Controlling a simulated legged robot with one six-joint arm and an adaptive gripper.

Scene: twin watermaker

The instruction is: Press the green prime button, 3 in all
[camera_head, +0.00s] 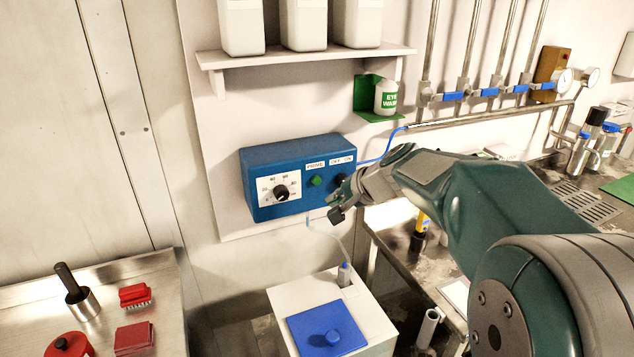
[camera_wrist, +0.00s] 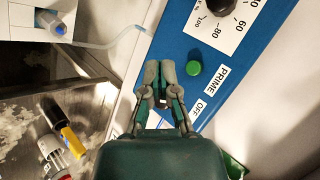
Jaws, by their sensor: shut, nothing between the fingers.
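The blue control box (camera_head: 262,165) is mounted on the white wall panel. Its green prime button (camera_head: 317,181) sits under a PRIME label, between a black dial (camera_head: 281,191) and an OFF/ON switch (camera_head: 341,180). In the wrist view the green button (camera_wrist: 193,68) stands just right of my gripper (camera_wrist: 159,78). My gripper (camera_head: 337,214) is shut and empty. It is in front of the lower right of the box, below and to the right of the button, and does not visibly touch it. The switch is hidden in the wrist view.
A white tank with a blue lid (camera_head: 326,330) stands below the box, with a clear tube rising from it. A shelf with white containers (camera_head: 305,55) and a green eye-wash holder (camera_head: 380,112) are above. Blue-handled valves (camera_head: 455,96) line the pipes at right.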

